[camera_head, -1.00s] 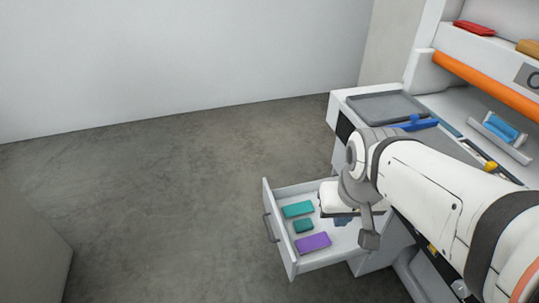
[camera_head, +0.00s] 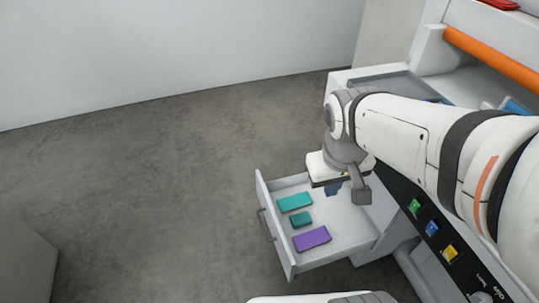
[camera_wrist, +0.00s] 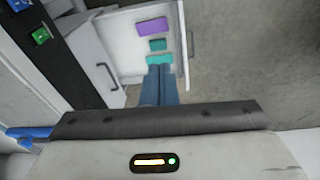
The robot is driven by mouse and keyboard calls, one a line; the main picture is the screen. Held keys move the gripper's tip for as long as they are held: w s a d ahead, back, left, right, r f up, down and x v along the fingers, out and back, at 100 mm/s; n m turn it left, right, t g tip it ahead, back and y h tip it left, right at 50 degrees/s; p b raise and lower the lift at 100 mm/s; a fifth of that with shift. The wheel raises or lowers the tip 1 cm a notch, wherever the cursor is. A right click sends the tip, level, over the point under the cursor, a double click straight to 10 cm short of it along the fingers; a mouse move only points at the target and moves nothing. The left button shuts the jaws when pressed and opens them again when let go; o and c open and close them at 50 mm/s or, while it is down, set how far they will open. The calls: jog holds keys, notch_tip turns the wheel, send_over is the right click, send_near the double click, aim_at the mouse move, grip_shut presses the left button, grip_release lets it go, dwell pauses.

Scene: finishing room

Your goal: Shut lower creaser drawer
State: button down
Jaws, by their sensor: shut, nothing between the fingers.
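The lower creaser drawer (camera_head: 345,236) stands pulled open from the machine, with its grey handle (camera_head: 265,225) on the outer front panel. Inside lie a teal block (camera_head: 294,202), a smaller dark teal block (camera_head: 301,220) and a purple block (camera_head: 312,238). In the wrist view the drawer (camera_wrist: 127,33) shows with its handle (camera_wrist: 190,43) at the right. My gripper (camera_wrist: 159,70) has its blue fingers together and empty. In the head view my gripper (camera_head: 333,188) hangs above the drawer's inner part, partly hidden by my wrist. I cannot tell its exact height over the drawer.
The creaser's dark control panel (camera_head: 431,227) with coloured buttons is right of the drawer. A grey tray (camera_head: 385,83) lies on the machine's top. Another closed front with a dark handle (camera_wrist: 107,76) shows in the wrist view. The floor (camera_head: 150,190) left of the drawer is clear.

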jog(key=w+a+f+n+h+b, duration=0.25)
jog(key=a+f+n+b, duration=0.45)
jog(key=f, duration=0.5)
jog(key=w+a+f+n+h+b, duration=0.25)
jog(key=a+f+n+b, duration=0.45)
jog(key=f, duration=0.5)
jog(key=w+a+f+n+h+b, duration=0.1)
jog(key=a+f+n+h+b, duration=0.3)
jog(key=a+f+b, duration=0.6)
jog(key=n+b, duration=0.1)
jog(key=b, duration=0.3)
send_near(282, 243)
jog(key=shift+t+y, duration=0.3)
jog(key=shift+y, duration=0.1)
jog(key=x, duration=0.5)
jog(key=shift+s+f, duration=0.2)
jog(key=shift+f, duration=0.2)
jog(key=shift+w+d+r, duration=0.15)
jog(key=shift+d, duration=0.3)
